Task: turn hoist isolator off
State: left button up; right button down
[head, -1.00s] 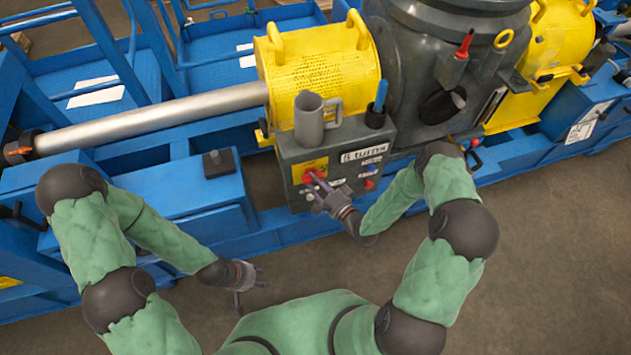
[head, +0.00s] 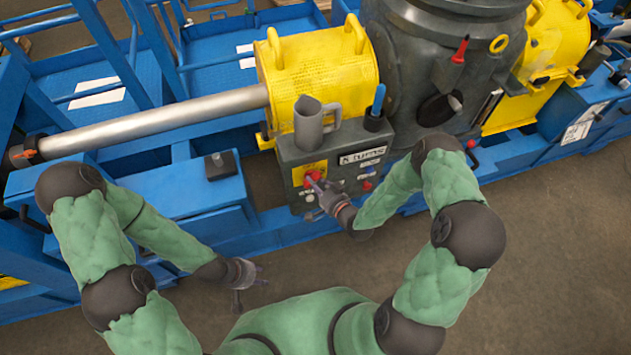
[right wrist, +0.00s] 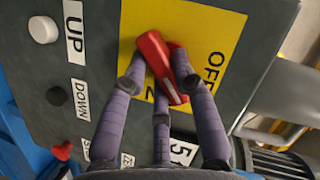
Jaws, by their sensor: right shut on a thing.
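The isolator is a red rotary handle (right wrist: 163,68) on a yellow plate (right wrist: 215,30) marked OFF, with an N from a partly covered word also visible. The handle lies slanted across the plate, its near end close to the N. It also shows small and red in the head view (head: 313,177), on the front of a dark grey control box (head: 345,145). My right gripper (right wrist: 160,88) has its fingers around the handle and is shut on it; the fingers hide part of it. My left gripper (head: 250,285) hangs empty over the floor, fingers apart.
A white UP button (right wrist: 43,29), a black DOWN button (right wrist: 57,96) and a red button (right wrist: 63,150) sit beside the plate. A grey jug (head: 310,125) and a dark cup with a blue-handled tool (head: 376,120) stand on the box. Blue framework surrounds it.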

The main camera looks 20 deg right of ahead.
jog(key=shift+a+r+n+g+h, duration=0.1)
jog(key=shift+r+n+g+h, duration=0.1)
jog(key=shift+n+h, duration=1.2)
jog(key=shift+r+n+g+h, duration=0.15)
jog(key=shift+n+h, duration=0.65)
jog(key=shift+n, duration=1.2)
jog(key=shift+f, duration=0.1)
jog(key=c, duration=1)
grip_release()
jog(key=shift+s, duration=0.1)
jog(key=v, duration=1.2)
